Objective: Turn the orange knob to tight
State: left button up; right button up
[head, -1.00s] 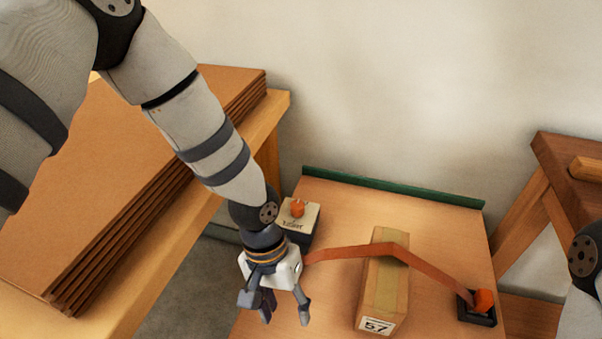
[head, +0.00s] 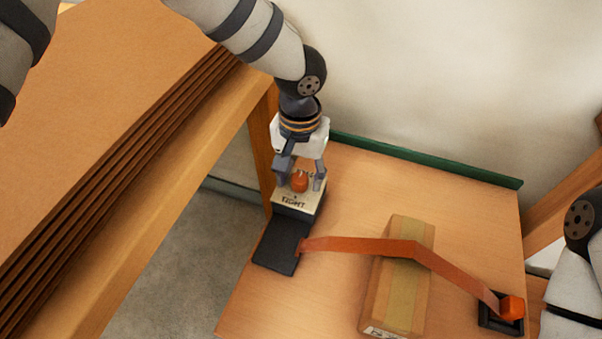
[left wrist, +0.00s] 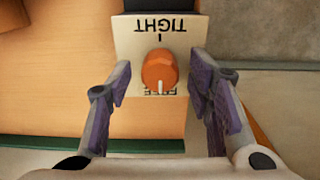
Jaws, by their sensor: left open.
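The orange knob (head: 299,182) sits on a pale label plate (head: 299,201) marked TIGHT, on a dark block at the table's back left. In the left wrist view the knob (left wrist: 159,66) is round, with a white mark on the side away from the TIGHT lettering (left wrist: 166,25). That mark points at a second, partly hidden word. My left gripper (head: 299,177) is open, pointing down, with one finger on each side of the knob. In the left wrist view, gaps show between the knob and both fingers. My right gripper is out of view.
An orange-brown strap (head: 362,246) runs from a black base (head: 279,248) over a taped cardboard box (head: 410,304) to a black holder with an orange piece (head: 511,307). A green ledge (head: 430,161) edges the table's back. Stacked brown boards (head: 90,120) lie left.

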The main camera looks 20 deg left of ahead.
pick_arm(q)
jog(key=shift+f, duration=0.1)
grip_shut()
